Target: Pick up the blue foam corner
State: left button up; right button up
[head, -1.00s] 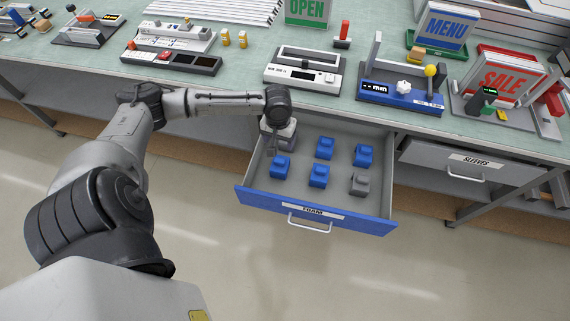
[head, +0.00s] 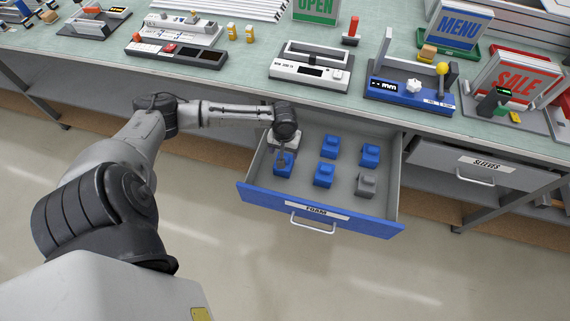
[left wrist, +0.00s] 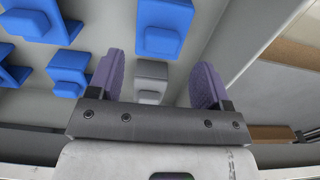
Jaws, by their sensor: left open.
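Several blue foam corners lie in the open drawer (head: 245,181): one at the left (head: 284,170), others at the back middle (head: 330,147), the right (head: 370,155) and the front middle (head: 323,175). My left gripper (head: 283,160) points down over the left one and partly covers it; contact cannot be told. In the left wrist view its two purple-padded fingers (left wrist: 157,84) are open and spread apart. A grey corner (left wrist: 150,83) shows between them, with a blue corner (left wrist: 163,25) beyond it and other blue corners to the left.
A grey foam corner (head: 366,184) lies at the drawer's front right. The drawer's blue front (head: 340,219) carries a handle. The bench top (head: 255,75) with devices and signs overhangs behind. A closed drawer (head: 470,164) marked SLEEVES is at right. The floor in front is clear.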

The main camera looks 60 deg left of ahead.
pick_arm(q)
notch_tip(320, 180, down, 4)
jog(key=shift+s+f+b, duration=0.1)
jog(key=shift+f+b, duration=0.05)
jog(key=shift+b, duration=0.8)
jog(key=shift+f, duration=0.3)
jog(key=shift+c, duration=0.2)
jog(key=c, duration=0.5)
